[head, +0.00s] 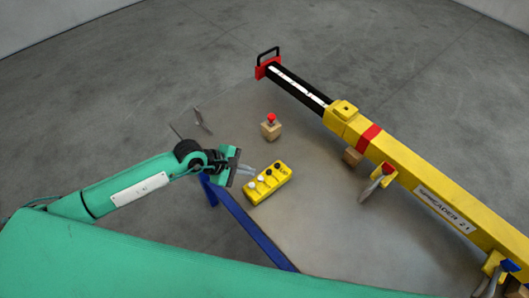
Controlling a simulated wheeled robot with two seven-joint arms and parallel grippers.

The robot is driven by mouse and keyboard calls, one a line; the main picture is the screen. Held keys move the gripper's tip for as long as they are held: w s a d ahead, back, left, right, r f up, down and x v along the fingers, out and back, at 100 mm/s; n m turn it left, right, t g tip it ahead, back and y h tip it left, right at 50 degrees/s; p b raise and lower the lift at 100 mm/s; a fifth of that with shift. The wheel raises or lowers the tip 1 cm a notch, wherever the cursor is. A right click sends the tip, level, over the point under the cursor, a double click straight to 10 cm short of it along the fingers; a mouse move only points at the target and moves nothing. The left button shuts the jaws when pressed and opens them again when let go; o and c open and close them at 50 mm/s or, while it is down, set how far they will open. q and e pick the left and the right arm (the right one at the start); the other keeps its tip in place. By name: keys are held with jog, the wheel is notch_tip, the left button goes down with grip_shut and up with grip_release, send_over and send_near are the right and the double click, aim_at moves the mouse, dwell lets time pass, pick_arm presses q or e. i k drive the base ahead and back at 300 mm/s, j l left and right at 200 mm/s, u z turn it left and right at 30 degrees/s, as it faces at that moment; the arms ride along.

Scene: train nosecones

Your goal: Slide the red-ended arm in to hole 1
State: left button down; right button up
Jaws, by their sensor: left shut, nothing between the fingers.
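The yellow spreader beam (420,182) runs diagonally across the right side of the table. A black arm with a white marked strip (298,88) sticks out of its far left end. The arm ends in a red plate (265,68) with a black handle (268,54). A raised yellow block (344,108) with a dark spot on top sits at the beam's end; the hole numbers are too small to read. My left gripper (250,169) is shut and empty, beside a yellow control box, well apart from the arm. My right gripper is not in view.
The yellow control box (267,184) with black and white knobs lies on the grey table (330,235). A wooden block with a red knob (271,127) stands behind it. A red-topped clamp (379,180) stands beside the beam. A blue rail (245,222) edges the table.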

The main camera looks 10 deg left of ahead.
aim_at(316, 101)
jog(key=i+j+z, duration=0.1)
jog(key=j+z, duration=1)
jog(key=i+j, duration=0.05)
jog(key=j, duration=0.05)
